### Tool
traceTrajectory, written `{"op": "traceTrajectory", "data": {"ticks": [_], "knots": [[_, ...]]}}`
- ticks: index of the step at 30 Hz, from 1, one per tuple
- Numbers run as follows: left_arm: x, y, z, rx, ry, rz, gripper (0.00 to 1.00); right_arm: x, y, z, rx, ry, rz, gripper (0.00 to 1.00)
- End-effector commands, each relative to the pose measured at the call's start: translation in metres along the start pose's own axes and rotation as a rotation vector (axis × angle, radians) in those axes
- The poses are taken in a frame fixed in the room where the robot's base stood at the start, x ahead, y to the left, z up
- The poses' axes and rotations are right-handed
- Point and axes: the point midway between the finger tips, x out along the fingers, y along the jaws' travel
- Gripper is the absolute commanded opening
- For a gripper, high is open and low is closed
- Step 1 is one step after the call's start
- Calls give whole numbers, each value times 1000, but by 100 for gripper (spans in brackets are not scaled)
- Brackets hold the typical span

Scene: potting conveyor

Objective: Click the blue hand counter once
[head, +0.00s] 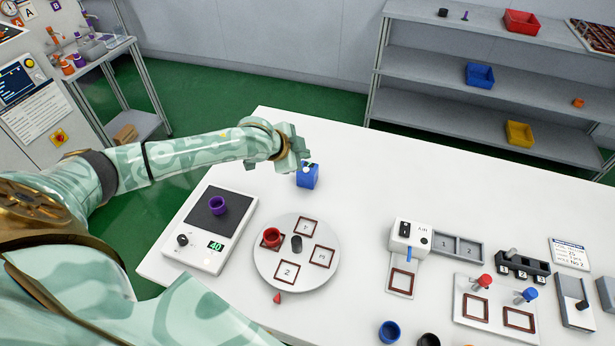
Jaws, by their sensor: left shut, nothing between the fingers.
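The blue hand counter (307,178) stands on the white table near its far left edge. A small dark display with a green mark and a pale button show on its top. My left gripper (301,162) reaches in from the left and is just above and behind the counter's top. Its fingers are shut with nothing between them. I cannot tell whether a fingertip touches the counter. My right gripper is out of view.
A scale (208,232) with a purple cup (218,204) stands left of a round turntable (296,279), which bears a red cup (271,238). A white device (409,234) and lever stations stand right. Table space right of the counter is clear. Shelves (470,68) stand behind.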

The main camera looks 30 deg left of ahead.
Motion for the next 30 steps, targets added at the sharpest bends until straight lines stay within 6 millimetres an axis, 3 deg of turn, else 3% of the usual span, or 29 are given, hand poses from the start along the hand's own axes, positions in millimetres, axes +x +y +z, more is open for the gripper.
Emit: {"op": "traceTrajectory", "data": {"ticks": [7, 30], "knots": [[18, 13, 13, -1, 0, 1, 0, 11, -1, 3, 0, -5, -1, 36], [19, 13, 13, -1, 1, 0, 0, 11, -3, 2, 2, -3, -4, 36]]}}
